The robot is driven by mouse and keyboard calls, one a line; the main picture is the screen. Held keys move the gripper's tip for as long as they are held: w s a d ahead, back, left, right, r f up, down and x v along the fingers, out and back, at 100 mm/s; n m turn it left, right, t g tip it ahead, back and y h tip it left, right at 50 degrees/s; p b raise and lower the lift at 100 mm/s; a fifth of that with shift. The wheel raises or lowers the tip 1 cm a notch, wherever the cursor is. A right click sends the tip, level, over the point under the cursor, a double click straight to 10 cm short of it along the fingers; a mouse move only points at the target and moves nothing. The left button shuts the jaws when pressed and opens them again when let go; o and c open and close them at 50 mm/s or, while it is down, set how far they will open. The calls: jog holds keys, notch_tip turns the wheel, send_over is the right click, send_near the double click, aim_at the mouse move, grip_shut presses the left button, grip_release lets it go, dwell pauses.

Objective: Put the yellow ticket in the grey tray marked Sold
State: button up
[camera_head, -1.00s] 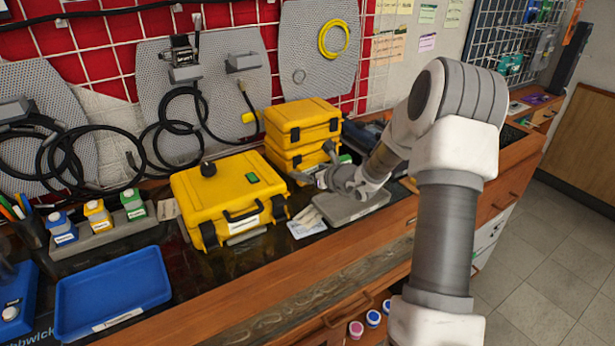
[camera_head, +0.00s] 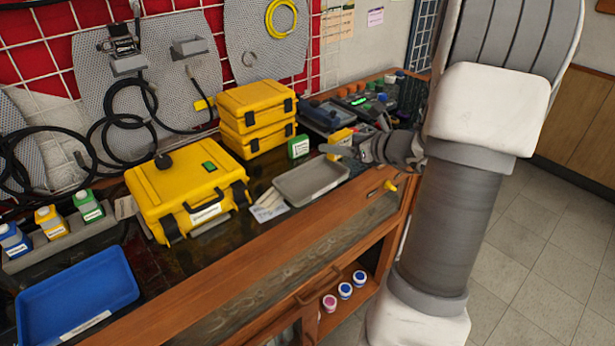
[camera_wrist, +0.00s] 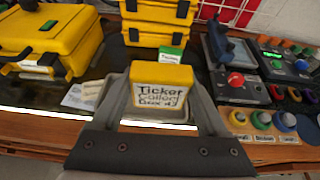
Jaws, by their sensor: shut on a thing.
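The yellow ticket (camera_wrist: 160,85), a yellow block with a white label reading roughly "Ticket Collet Box 43", is between the fingers of my gripper (camera_wrist: 160,92) in the wrist view. My gripper is shut on it. In the head view my gripper (camera_head: 345,148) is beyond the back right end of the grey tray (camera_head: 312,181), with the yellow ticket (camera_head: 340,138) at its fingers. The tray looks empty. I cannot read a Sold mark on it. In the wrist view the tray is partly hidden behind the ticket and finger.
Yellow cases (camera_head: 190,195) stand left of the tray, with two stacked cases (camera_head: 257,118) behind. A green-and-white box (camera_head: 299,147) stands behind the tray. Papers (camera_head: 267,205) lie at its left. Control boxes (camera_wrist: 235,80) and coloured knobs (camera_wrist: 262,119) are to the right. A blue tray (camera_head: 75,290) is front left.

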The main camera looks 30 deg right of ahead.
aim_at(349, 145)
jog(key=s+d, duration=0.2)
jog(key=s, duration=0.1)
jog(key=shift+d, duration=0.3)
jog(key=w+a+f+b, duration=0.1)
jog(key=w+a+f, duration=0.1)
jog(key=w, duration=0.1)
jog(key=w+a+f+b, duration=0.1)
jog(key=w+a+f, duration=0.1)
jog(key=w, duration=0.1)
jog(key=w+a+f, duration=0.2)
jog(key=shift+w+a+f+b, duration=0.25)
jog(key=shift+w+f+b, duration=0.15)
jog(key=shift+w+f, duration=0.1)
jog(key=shift+f, duration=0.05)
jog(key=shift+f+b, duration=0.5)
jog(key=shift+f, duration=1.35)
jog(key=shift+f, duration=0.25)
jog(key=o, duration=1.2)
jog(key=shift+r, duration=0.1)
jog(key=shift+o, duration=0.2)
